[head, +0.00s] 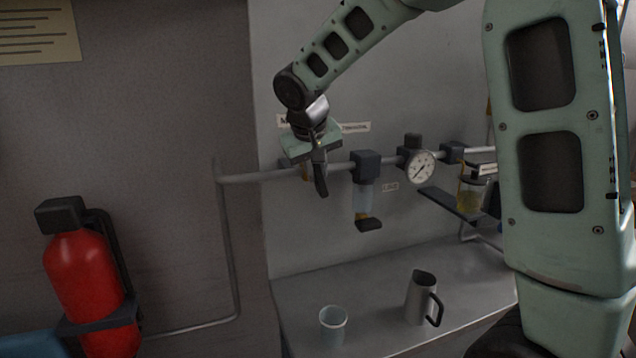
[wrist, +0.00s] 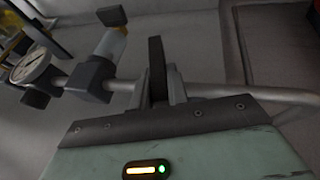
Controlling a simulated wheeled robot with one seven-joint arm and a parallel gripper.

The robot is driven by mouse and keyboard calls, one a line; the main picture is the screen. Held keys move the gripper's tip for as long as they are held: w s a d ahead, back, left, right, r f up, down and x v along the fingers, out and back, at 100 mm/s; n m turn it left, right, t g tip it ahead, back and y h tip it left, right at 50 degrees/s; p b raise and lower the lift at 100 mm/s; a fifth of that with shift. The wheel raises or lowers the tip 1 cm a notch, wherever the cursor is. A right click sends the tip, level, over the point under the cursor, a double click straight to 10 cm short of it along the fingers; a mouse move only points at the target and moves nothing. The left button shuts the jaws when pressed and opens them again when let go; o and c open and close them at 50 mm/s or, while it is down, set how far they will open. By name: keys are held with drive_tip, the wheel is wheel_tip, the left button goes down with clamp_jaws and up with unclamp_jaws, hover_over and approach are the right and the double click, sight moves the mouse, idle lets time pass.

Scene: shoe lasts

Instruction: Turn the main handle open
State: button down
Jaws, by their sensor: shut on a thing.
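The main handle is a dark flat lever, seen in the wrist view (wrist: 157,68) between my two fingers. It also shows in the head view (head: 321,183), hanging roughly downward past the pipe. My gripper (head: 318,160) is in front of the pipe's left part, below a partly hidden wall label. In the wrist view my gripper (wrist: 160,87) is shut on the handle, one grey finger on each side. The valve body behind the handle is mostly hidden by my gripper.
The pipe (head: 262,176) runs along the wall. To the handle's right are a filter with a clear bowl (head: 364,197) and a round gauge (head: 421,167). A cup (head: 333,327) and a metal jug (head: 420,299) stand on the counter. A red extinguisher (head: 85,285) hangs at left.

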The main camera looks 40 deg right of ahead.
drive_tip(key=h+b, duration=0.2)
drive_tip(key=b, duration=0.1)
drive_tip(key=a+f+h+b, duration=0.1)
drive_tip(key=shift+w+n+g+h, duration=0.2)
drive_tip(key=shift+n+g+h, duration=0.1)
drive_tip(key=shift+n, duration=0.1)
drive_tip(key=shift+w+a+f+n+g+h+b, duration=0.15)
drive_tip(key=shift+n+h+b, duration=0.35)
drive_tip(key=shift+h+b, duration=1.1)
drive_tip(key=shift+s+a+f+n+g+h+b, duration=0.1)
drive_tip(key=shift+f+n+h+b, duration=0.3)
drive_tip(key=shift+h+b, duration=1.2)
drive_tip(key=shift+w+a+f+n+g+h+b, duration=0.15)
drive_tip(key=shift+n+h+b, duration=0.45)
drive_tip(key=shift+h+b, duration=0.95)
drive_tip(key=shift+s+r+h, duration=0.1)
drive_tip(key=shift+h, duration=0.45)
drive_tip(key=c, duration=1.4)
unclamp_jaws()
drive_tip(key=shift+o, duration=0.2)
drive_tip(key=shift+a, duration=0.1)
